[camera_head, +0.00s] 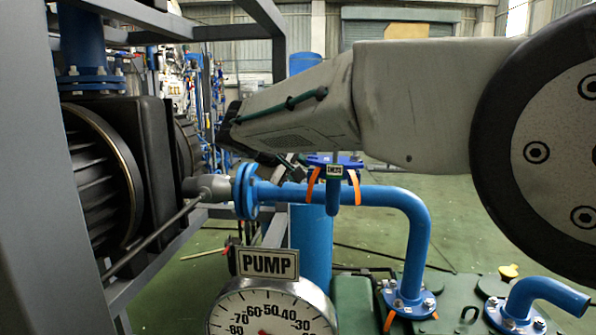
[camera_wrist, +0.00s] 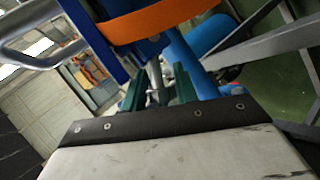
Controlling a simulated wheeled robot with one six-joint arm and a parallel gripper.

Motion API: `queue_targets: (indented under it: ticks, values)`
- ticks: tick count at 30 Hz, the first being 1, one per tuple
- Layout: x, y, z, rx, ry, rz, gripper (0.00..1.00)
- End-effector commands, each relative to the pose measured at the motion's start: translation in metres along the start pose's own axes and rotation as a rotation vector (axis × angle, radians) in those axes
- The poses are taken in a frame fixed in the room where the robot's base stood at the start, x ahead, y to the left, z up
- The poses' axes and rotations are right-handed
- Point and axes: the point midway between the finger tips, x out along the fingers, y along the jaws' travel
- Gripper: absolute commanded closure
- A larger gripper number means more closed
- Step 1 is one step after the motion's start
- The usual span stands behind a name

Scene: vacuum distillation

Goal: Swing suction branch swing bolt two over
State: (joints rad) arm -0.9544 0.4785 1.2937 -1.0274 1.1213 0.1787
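The blue suction branch (camera_head: 333,195) rises from the blue pipe, with a small lettered tag and a blue flange (camera_head: 347,160) at its top. Orange straps hang on both sides of it. In the wrist view, a blue flanged part with an orange strap (camera_wrist: 165,18) fills the upper middle. My gripper (camera_head: 288,167) is just left of the branch flange, partly hidden under my arm. In the wrist view its two green fingers (camera_wrist: 158,90) are apart, with a thin grey bolt-like rod (camera_wrist: 153,75) between them. Whether they touch it, and which swing bolt it is, I cannot tell.
A PUMP gauge (camera_head: 268,300) stands in front. A grey frame and dark motor (camera_head: 100,180) are on the left. Another blue pipe (camera_head: 545,290) is at lower right. Green floor is open behind.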

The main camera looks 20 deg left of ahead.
Motion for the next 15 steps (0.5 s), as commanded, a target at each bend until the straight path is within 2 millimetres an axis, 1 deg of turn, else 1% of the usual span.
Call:
queue_targets:
  ticks: [11, 15]
  values:
    - [0.0004, 0.0001, 0.0002, -0.004, -0.003, 0.003, 0.7]
    - [0.0025, -0.0045, -0.0003, -0.066, -0.033, 0.044, 0.7]
